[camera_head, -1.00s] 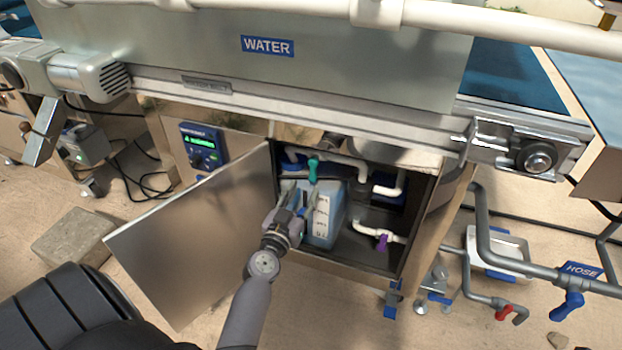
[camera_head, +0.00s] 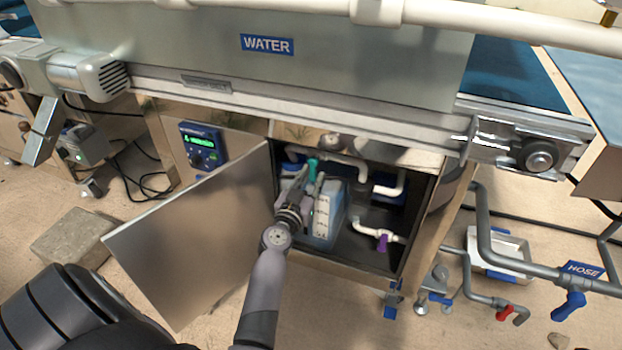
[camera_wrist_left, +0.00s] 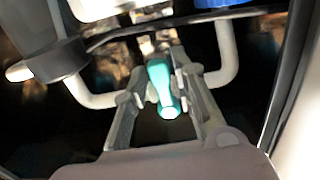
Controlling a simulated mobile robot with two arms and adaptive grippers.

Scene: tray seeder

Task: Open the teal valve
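The teal valve (camera_head: 312,168) is a small lever on white pipework near the top of the open cabinet. In the left wrist view its teal handle (camera_wrist_left: 162,88) stands between the two finger tips. My left gripper (camera_head: 308,186) reaches into the cabinet just below and in front of the valve. It is open, with one finger on each side of the handle; whether either touches it is hard to tell. The fingers partly cover the pipe behind. My right gripper is not in view.
The cabinet door (camera_head: 195,240) hangs open on the left. A blue-white container (camera_head: 326,215) stands inside behind my gripper, with a purple valve (camera_head: 382,243) to its right. The cabinet's top edge lies close above. A blue hose valve (camera_head: 568,305) is outside, far right.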

